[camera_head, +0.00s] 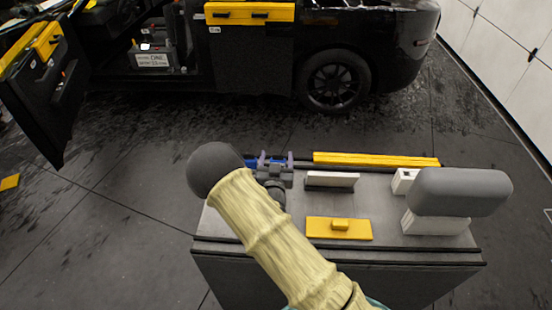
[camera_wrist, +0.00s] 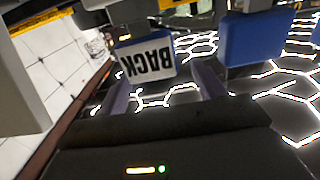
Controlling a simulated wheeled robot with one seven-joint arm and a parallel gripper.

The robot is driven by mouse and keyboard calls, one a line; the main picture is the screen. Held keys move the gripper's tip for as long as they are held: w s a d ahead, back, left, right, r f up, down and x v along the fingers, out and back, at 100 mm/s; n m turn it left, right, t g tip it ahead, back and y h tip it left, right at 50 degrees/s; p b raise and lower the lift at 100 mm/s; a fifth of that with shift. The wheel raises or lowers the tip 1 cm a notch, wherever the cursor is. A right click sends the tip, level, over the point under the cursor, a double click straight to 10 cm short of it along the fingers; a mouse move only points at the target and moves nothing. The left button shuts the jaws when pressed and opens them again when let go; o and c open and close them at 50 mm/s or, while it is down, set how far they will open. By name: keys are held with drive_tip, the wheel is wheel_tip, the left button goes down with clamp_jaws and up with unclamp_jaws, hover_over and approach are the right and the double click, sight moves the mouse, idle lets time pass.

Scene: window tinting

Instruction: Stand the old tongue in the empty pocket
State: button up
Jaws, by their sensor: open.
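My gripper (camera_head: 276,159) is open at the back left of the grey bench top in the head view. In the wrist view its two purple-grey fingers stand apart (camera_wrist: 163,84). A blue block with a white label reading "BACK" (camera_wrist: 148,60), upside down, shows between and beyond the fingers. A second blue block (camera_wrist: 250,42) shows to its right, separated by a gap. In the head view, blue parts (camera_head: 250,163) show beside the fingers, partly hidden by my gripper. I cannot tell which part is the old tongue or the empty pocket, or whether the fingers touch anything.
The bench (camera_head: 390,215) holds a long yellow bar (camera_head: 375,160), a grey slotted block (camera_head: 332,181), a yellow plate with a knob (camera_head: 322,231), and white blocks (camera_head: 432,224) near a grey rounded piece (camera_head: 460,190). A black car (camera_head: 330,35) stands behind, its door open.

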drive_tip(key=s+b, duration=0.2)
drive_tip(key=s, duration=0.5)
drive_tip(key=shift+s, duration=0.15)
idle(0.4)
